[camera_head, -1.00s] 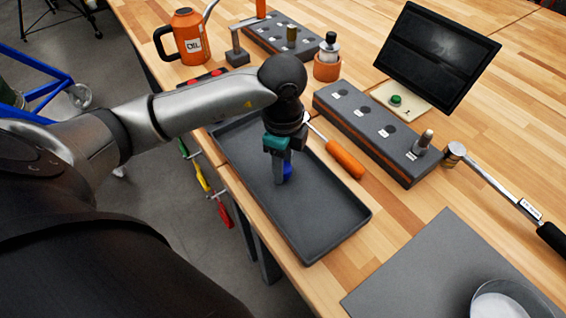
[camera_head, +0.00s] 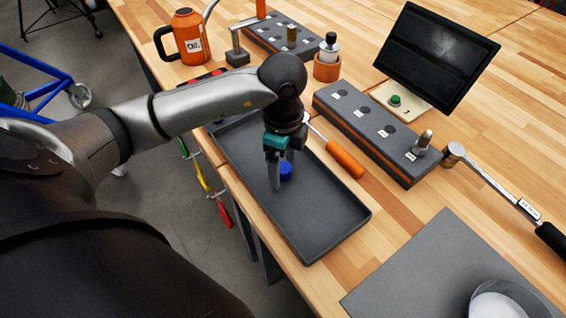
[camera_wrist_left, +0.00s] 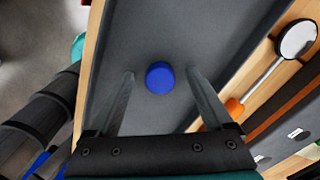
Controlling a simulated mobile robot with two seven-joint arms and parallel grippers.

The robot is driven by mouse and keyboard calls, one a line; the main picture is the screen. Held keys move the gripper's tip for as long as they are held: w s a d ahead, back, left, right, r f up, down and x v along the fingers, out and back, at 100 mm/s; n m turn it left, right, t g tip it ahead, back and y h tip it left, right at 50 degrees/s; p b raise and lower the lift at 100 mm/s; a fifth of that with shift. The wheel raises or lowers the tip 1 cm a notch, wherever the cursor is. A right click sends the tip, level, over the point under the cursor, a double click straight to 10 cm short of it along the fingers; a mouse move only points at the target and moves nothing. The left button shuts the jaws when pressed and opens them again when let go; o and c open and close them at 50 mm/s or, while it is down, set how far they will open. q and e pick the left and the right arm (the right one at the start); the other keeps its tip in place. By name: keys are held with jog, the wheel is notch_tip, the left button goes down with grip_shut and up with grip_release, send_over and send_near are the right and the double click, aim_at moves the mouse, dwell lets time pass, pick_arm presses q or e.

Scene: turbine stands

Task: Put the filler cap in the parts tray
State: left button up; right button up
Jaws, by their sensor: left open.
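The filler cap is a small blue round cap (camera_head: 285,170). It lies in the dark grey parts tray (camera_head: 325,222), on the tray floor. It also shows in the left wrist view (camera_wrist_left: 159,77), between and slightly beyond my fingertips. My left gripper (camera_head: 281,172) points down over the tray, with its fingers spread apart on either side of the cap and not gripping it. In the left wrist view, the left gripper (camera_wrist_left: 160,82) shows clear gaps between the cap and both fingers. My right gripper is not in view.
An orange-handled tool (camera_head: 345,159) lies just right of the tray. A grey block with sockets (camera_head: 365,135) stands beyond it. An orange oil can (camera_head: 190,37) stands at the back left. A grey mat (camera_head: 425,280) with a bowl (camera_head: 500,300) lies at front right.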

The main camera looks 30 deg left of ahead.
aim_at(283, 168)
pick_arm(q)
jog(key=shift+r+p, duration=2.95)
jog(key=shift+r, duration=0.45)
jog(key=shift+f, duration=0.1)
